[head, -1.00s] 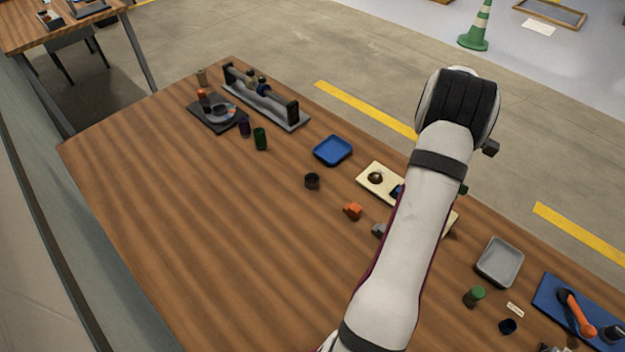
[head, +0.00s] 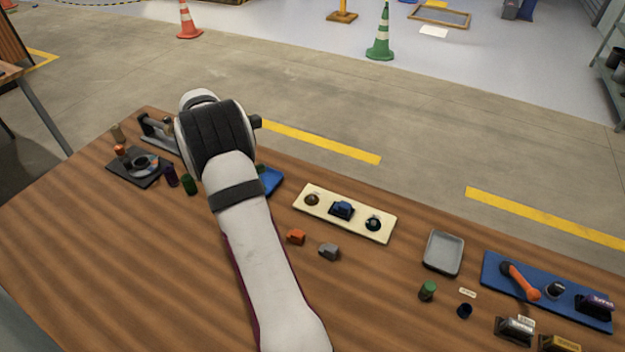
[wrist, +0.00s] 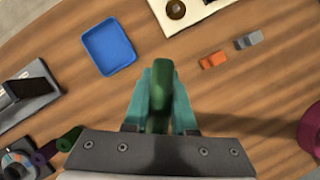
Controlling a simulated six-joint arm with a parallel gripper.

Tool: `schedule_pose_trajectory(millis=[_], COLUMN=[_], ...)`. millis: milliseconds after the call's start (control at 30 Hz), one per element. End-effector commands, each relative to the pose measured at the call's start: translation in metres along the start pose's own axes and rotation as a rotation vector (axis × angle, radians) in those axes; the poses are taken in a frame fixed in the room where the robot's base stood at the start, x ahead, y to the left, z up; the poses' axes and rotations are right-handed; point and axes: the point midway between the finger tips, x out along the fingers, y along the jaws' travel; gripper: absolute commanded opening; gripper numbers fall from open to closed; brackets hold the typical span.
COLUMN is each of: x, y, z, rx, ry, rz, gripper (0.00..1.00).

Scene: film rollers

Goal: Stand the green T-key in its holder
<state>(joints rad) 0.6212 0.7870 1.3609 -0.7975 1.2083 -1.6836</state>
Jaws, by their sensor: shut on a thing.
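The green T-key (wrist: 160,85) is between the teal fingers of my gripper (wrist: 160,103) in the wrist view. The gripper is shut on it, above the wooden table. The part of the key below the fingers is hidden, so I cannot tell its full tilt. In the head view my arm hides the gripper and nearly all of the key. I cannot make out for certain which thing is the key's holder. A small dark cup seen earlier on the table is now hidden in the head view.
A blue tray (wrist: 108,46) lies left of the key in the wrist view. A cream board (head: 345,213) with several fittings, an orange block (head: 296,237) and a grey block (head: 329,252) are to the right. A green cylinder (head: 189,184) and a roller stand (head: 158,130) are left.

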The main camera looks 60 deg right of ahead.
Motion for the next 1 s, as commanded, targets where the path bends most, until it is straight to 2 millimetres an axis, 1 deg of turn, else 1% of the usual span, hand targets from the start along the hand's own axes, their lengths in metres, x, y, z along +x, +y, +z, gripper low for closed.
schedule_pose_trajectory(millis=[33,100,233,800,1000], x=[-0.005,-0.010,-0.006,0.052,0.065], y=[0.004,0.006,0.007,0.006,0.006], z=[-0.010,-0.018,-0.024,-0.047,-0.052], rx=[-0.028,-0.054,-0.065,-0.062,-0.061], ry=[-0.001,-0.001,-0.001,0.000,-0.001], rz=[0.013,0.023,0.027,0.027,0.025], gripper=[0.00,0.00,0.00,0.00,0.00])
